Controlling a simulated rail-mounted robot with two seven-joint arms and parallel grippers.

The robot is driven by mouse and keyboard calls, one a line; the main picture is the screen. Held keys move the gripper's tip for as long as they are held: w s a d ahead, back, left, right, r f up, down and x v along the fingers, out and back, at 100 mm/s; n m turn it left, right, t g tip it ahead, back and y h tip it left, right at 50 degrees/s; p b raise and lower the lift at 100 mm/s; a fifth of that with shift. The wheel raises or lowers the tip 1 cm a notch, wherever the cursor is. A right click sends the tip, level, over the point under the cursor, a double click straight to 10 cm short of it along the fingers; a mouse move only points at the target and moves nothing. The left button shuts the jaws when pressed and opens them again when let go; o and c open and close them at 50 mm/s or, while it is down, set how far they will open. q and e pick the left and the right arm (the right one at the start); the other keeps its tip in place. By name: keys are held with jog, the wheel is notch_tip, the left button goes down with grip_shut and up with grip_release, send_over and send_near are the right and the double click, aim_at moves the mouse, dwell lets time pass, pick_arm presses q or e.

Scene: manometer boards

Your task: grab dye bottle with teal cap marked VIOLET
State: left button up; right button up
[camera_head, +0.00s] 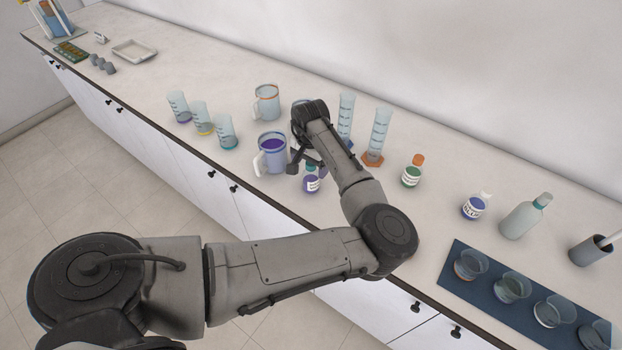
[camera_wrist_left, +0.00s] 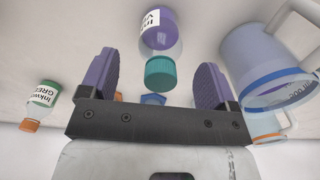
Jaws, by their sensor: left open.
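The dye bottle with a teal cap (camera_head: 312,184) stands upright near the counter's front edge, just below my left gripper in the head view. In the left wrist view, its violet body (camera_wrist_left: 158,32) carries a white label partly reading "V", and its teal cap (camera_wrist_left: 161,73) faces me. My left gripper (camera_head: 306,163) is open, and its purple finger pads (camera_wrist_left: 156,66) lie on either side of the cap in that view, with a gap on both sides. My left arm hides part of the area around it. My right gripper is out of view.
A mug with violet liquid (camera_head: 272,155) stands close left of the bottle; it also shows in the left wrist view (camera_wrist_left: 255,62). Two graduated cylinders (camera_head: 379,135) stand behind. A green bottle with orange cap (camera_head: 412,171) is to the right. Beakers (camera_head: 226,133) stand left.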

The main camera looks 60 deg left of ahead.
aim_at(310, 171)
pick_arm(q)
jog(key=shift+s+f, duration=0.1)
jog(key=shift+f, duration=1.65)
jog(key=c, duration=1)
jog(key=shift+r, duration=0.1)
